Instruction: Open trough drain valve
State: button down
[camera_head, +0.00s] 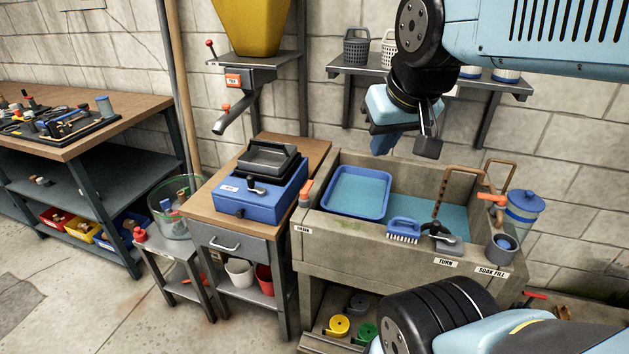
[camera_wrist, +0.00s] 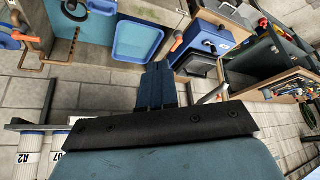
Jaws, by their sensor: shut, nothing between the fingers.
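The grey stone trough (camera_head: 365,252) stands against the wall with blue water in it. An orange-handled valve (camera_head: 306,190) stands upright at its left front corner, above a small label (camera_head: 302,231) too small to read surely. It also shows in the wrist view (camera_wrist: 177,42), beside the blue tray. A second orange handle (camera_head: 492,198) sits at the right end near the "SOAK FILL" label (camera_head: 491,272). My gripper (camera_head: 381,146) is shut and empty, pointing down above the back of the trough, apart from both handles. Its fingers show in the wrist view (camera_wrist: 157,85).
A wall shelf (camera_head: 350,71) is behind my arm. A blue machine (camera_head: 262,190) stands on the wooden cabinet to the left. A red handle (camera_head: 535,295) is low at right.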

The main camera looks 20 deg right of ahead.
jog(key=w+f+m+g+y, duration=0.6)
jog(key=w+f+m+y, duration=0.35)
jog(key=w+f, duration=0.65)
jog(key=w+d+f+m+t+y, duration=0.2)
jog(key=w+d+f+m+t, duration=0.2)
jog(key=f+m, duration=0.3)
jog(key=w+d+f+m+t+y, duration=0.3)
jog(key=w+d+f+m+t, duration=0.2)
jog(key=f, duration=0.5)
jog(key=d+m+t, duration=0.1)
jog(key=d+m, duration=0.1)
jog(key=m, duration=0.1)
jog(key=shift+d, duration=0.25)
jog(key=shift+w+a+y, duration=0.1)
jog(key=shift+y, duration=0.15)
send_near(307, 189)
jog(key=w+a, duration=0.1)
jog(key=w, duration=0.1)
jog(key=w+a, duration=0.1)
jog(key=w, duration=0.1)
jog(key=w+a+f, duration=0.1)
jog(key=shift+w+a, duration=0.35)
jog(key=shift+w, duration=0.05)
jog(key=shift+w, duration=0.1)
